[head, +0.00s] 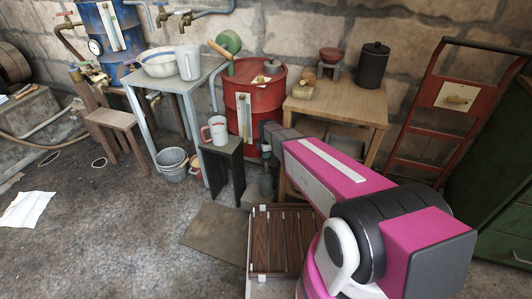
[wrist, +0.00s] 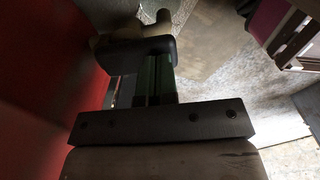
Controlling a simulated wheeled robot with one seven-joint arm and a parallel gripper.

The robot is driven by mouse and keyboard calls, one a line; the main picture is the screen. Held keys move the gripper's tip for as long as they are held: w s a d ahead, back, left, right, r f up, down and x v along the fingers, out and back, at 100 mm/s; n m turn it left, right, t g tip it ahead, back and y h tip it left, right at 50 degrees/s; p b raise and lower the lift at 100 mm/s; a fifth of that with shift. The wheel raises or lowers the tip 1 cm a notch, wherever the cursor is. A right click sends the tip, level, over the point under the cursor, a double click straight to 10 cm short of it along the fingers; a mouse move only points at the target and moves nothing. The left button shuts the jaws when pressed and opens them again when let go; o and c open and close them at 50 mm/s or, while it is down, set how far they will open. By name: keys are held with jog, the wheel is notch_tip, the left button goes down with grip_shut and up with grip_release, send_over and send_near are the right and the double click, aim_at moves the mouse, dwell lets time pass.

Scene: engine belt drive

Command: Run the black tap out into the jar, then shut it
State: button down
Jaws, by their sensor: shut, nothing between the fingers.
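The red drum (head: 262,108) stands against the wall, and its red side fills the left of the wrist view (wrist: 35,75). My gripper (wrist: 142,55) is shut and empty, pointing down close beside the drum's front. In the head view its end is low in front of the drum, just right of the dark stool. The black tap cannot be made out clearly; my gripper and arm cover that spot. A pale tan fitting (wrist: 125,20) shows just past my fingers; I cannot tell whether they touch.
A white mug (head: 215,130) stands on the dark stool (head: 224,165) to the left. A wooden table (head: 335,108) stands behind my arm. A slatted wooden crate (head: 275,240) lies in front. The floor at front left is mostly clear.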

jog(key=shift+s+d+f, duration=0.1)
jog(key=shift+s+f, duration=0.2)
jog(key=shift+f, duration=0.25)
jog(key=shift+s+f, duration=0.25)
jog(key=shift+f, duration=0.3)
dwell(1.0)
dwell(1.0)
notch_tip(320, 180, up, 11)
dwell(0.5)
jog(key=shift+r, duration=0.1)
dwell(0.3)
